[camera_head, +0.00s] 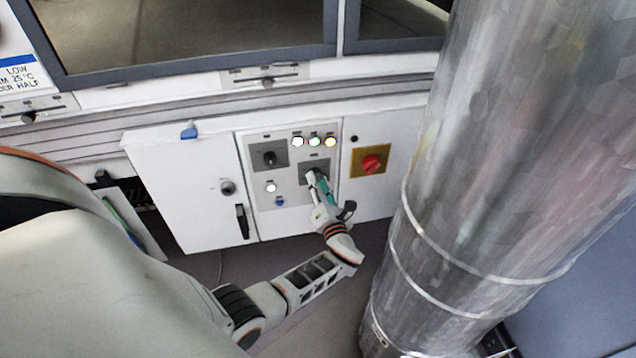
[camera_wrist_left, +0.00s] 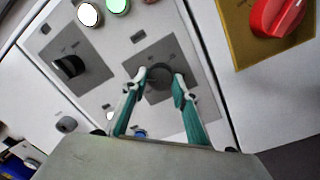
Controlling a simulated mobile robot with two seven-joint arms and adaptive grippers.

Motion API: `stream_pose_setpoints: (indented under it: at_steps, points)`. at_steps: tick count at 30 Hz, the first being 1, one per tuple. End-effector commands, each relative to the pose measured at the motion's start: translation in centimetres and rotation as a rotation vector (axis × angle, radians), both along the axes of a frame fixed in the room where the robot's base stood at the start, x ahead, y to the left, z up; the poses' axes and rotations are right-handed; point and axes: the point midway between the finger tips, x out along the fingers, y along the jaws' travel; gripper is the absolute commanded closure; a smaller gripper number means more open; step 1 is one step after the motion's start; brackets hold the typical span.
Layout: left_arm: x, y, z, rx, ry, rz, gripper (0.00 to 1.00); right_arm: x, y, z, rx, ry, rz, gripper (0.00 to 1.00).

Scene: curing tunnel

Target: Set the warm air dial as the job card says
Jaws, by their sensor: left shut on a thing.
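My left gripper (camera_head: 315,177) reaches the white control panel from below. In the left wrist view its teal fingers (camera_wrist_left: 160,85) are on either side of a dark round knob (camera_wrist_left: 158,72) on the lower right grey plate (camera_wrist_left: 190,103), shut on it. In the head view the fingers mostly hide this knob. Its label is too small to read, so I cannot confirm it is the warm air dial. My right gripper is not in view.
A second dark knob (camera_head: 269,157) sits on the upper left plate. Lit lamps (camera_head: 314,141) are above. A red rotary switch (camera_head: 372,164) on a yellow plate is to the right. A large metal duct (camera_head: 460,170) stands close on the right. The cabinet door (camera_head: 185,190) is at left.

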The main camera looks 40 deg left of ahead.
Motion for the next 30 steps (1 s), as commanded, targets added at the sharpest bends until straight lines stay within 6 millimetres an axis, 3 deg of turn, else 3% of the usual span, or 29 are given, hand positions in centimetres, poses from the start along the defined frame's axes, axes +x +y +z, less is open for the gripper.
stream_pose_setpoints:
  at_steps: [3,4,6,19,30]
  points:
    - [0.0,0.1,0.0,0.000,-0.001,0.001,0.93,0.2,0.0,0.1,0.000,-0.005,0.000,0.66]
    - [0.0,0.1,0.0,0.000,-0.001,0.001,0.67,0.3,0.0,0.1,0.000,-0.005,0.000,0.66]
    - [0.0,0.1,0.0,0.000,-0.001,0.001,0.55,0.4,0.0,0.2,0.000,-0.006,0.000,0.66]
    - [-0.4,-0.6,-0.1,-0.001,0.000,-0.001,0.55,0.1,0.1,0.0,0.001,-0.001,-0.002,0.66]
    - [-4.7,-5.9,-0.6,-0.004,0.001,-0.001,0.55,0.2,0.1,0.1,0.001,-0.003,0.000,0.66]
